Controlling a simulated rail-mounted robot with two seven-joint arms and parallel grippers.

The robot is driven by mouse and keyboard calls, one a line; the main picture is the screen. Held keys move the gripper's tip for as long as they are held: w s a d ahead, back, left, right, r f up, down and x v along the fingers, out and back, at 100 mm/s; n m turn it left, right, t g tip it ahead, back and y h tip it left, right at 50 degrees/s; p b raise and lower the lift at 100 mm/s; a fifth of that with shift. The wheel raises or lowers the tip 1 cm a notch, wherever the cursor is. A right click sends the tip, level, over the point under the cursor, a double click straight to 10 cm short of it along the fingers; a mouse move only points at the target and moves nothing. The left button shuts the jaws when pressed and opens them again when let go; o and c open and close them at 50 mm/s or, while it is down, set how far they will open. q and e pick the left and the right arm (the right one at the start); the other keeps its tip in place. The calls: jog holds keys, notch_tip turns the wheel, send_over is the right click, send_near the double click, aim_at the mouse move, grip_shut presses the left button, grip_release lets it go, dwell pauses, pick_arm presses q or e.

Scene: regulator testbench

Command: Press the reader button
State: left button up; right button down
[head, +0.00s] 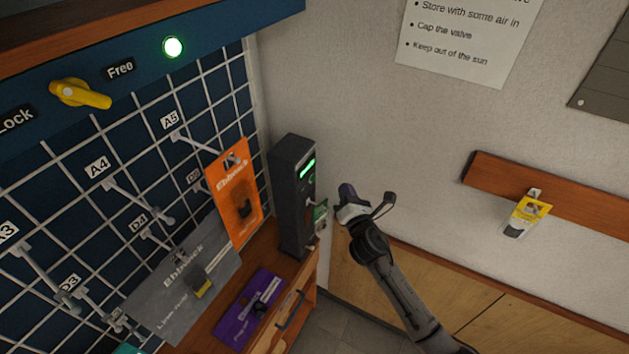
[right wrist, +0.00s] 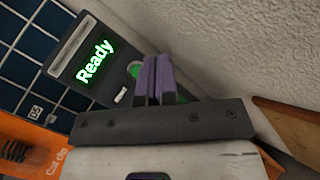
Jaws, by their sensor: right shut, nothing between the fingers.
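The reader is a tall dark grey box (head: 291,205) standing at the right end of the pegboard, with a lit green display. In the right wrist view the reader (right wrist: 62,58) shows "Ready" in green letters. A round green button (right wrist: 133,69) is on its face, partly covered by my fingertips. My right gripper (head: 346,192) is shut and empty, to the right of the reader. In the right wrist view its purple fingertips (right wrist: 155,62) appear just beside the button; I cannot tell whether they touch it. My left gripper is not in view.
A green card-like item (head: 320,214) is at the reader's right side. An orange package (head: 234,195) hangs close to its left. A purple package (head: 247,309) lies below. A yellow lever (head: 80,94) and a green lamp (head: 173,47) are above. The white wall is on the right.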

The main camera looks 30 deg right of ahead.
aim_at(313, 179)
jog(key=w+a, duration=0.1)
jog(key=w+b, duration=0.1)
jog(key=w, duration=0.1)
jog(key=w+a, duration=0.1)
jog(key=w, duration=0.1)
jog(key=shift+a+b, duration=0.3)
jog(key=shift+b, duration=0.05)
jog(key=shift+w, duration=0.1)
dwell(0.8)
dwell(0.7)
jog(key=shift+w+a, duration=0.1)
jog(key=shift+w, duration=0.05)
dwell(0.3)
jog(key=shift+w+a, duration=0.15)
jog(key=shift+w, duration=0.05)
